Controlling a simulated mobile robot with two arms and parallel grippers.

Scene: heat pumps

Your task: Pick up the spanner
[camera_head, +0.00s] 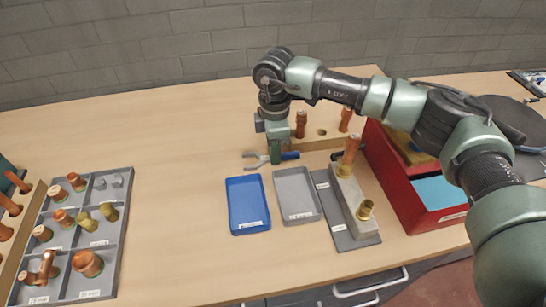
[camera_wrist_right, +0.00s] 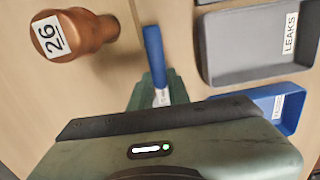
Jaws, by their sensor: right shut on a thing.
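The spanner (camera_head: 290,156) has a blue handle and a grey metal jaw end, which points left in the head view. My right gripper (camera_head: 276,154) points down over it and is shut on its middle, between the jaw end and the handle. In the right wrist view the blue handle of the spanner (camera_wrist_right: 153,52) sticks out past my right gripper's green fingers (camera_wrist_right: 158,92). The rest of the spanner is hidden by the gripper body there. I cannot tell whether the spanner touches the table. My left gripper is not in view.
A blue tray (camera_head: 247,222) and a grey tray (camera_head: 313,211) lie just in front. A wooden rack (camera_head: 318,143) with copper fittings stands behind. A red box (camera_head: 397,190) is at the right. A sectioned grey tray (camera_head: 122,215) is at the left. The table between is clear.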

